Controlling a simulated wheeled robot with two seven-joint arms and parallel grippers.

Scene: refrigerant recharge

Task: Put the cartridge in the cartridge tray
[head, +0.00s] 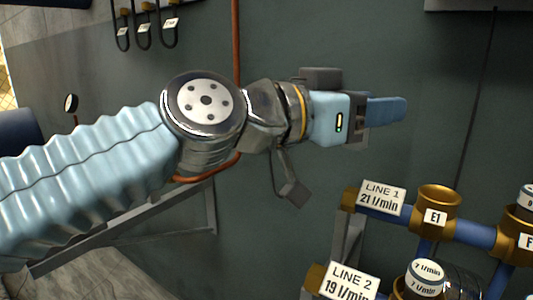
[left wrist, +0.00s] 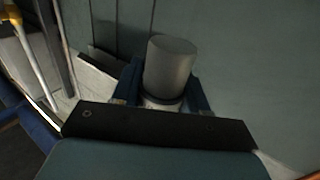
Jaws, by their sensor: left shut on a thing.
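My left gripper (head: 386,111) reaches in from the left in the head view, its fingers pointing right in front of the dark green wall. In the left wrist view its two blue fingers (left wrist: 165,94) are shut around a plain grey cylinder, which looks like the cartridge (left wrist: 170,65). The cartridge stands out past the fingers, and its lower part is hidden by the dark gripper body. In the head view the cartridge is hidden behind the finger. I cannot make out a cartridge tray in either view. My right gripper is not in view.
A pipe rack stands at lower right, with a LINE 1 sign (head: 380,196), an empty-looking brass socket E1 (head: 437,197) and a LINE 2 sign (head: 350,283). A white-labelled cylinder (head: 425,275) sits in the lower line. Tagged black hoses (head: 145,28) hang at upper left.

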